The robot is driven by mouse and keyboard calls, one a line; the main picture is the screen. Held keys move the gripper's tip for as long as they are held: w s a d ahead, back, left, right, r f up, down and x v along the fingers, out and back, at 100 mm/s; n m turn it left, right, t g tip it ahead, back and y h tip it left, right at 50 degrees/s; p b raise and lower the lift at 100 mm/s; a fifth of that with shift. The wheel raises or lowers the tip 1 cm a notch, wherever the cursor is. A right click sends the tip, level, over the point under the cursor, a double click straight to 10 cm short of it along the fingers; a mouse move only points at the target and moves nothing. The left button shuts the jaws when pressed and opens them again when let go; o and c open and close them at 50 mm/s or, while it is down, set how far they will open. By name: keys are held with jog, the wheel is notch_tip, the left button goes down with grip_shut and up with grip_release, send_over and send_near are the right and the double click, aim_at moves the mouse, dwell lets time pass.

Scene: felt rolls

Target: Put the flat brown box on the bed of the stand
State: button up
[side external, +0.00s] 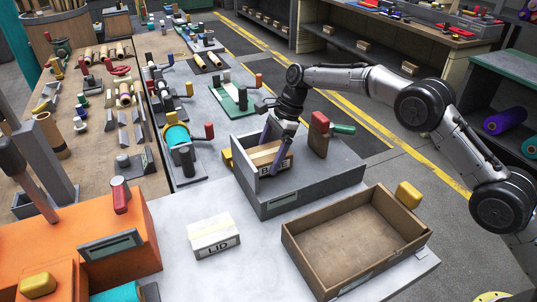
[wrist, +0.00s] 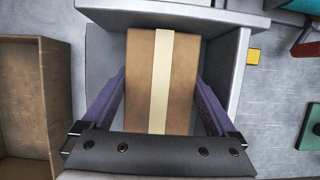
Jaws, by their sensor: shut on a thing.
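The flat brown box (side external: 268,155), with a pale tape strip and a "BASE" label, sits within the raised walls of the grey stand (side external: 313,186). In the wrist view the brown box (wrist: 183,85) lies between my two purple fingers, over the stand's bed (wrist: 112,50). My gripper (side external: 275,152) is shut on the box from above, one finger on each side. The box's underside is hidden, so I cannot tell whether it touches the bed.
A white "LID" box (side external: 213,235) lies on the table in front of the stand. An open, empty brown tray (side external: 300,262) stands at the right front. An orange machine (side external: 90,245) is at left.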

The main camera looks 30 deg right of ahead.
jog(key=shift+f, duration=0.4)
jog(key=o, duration=1.4)
jog(key=shift+c, duration=0.2)
jog(key=shift+r, duration=0.1)
jog(key=v, duration=1.3)
jog(key=shift+d+r, duration=0.25)
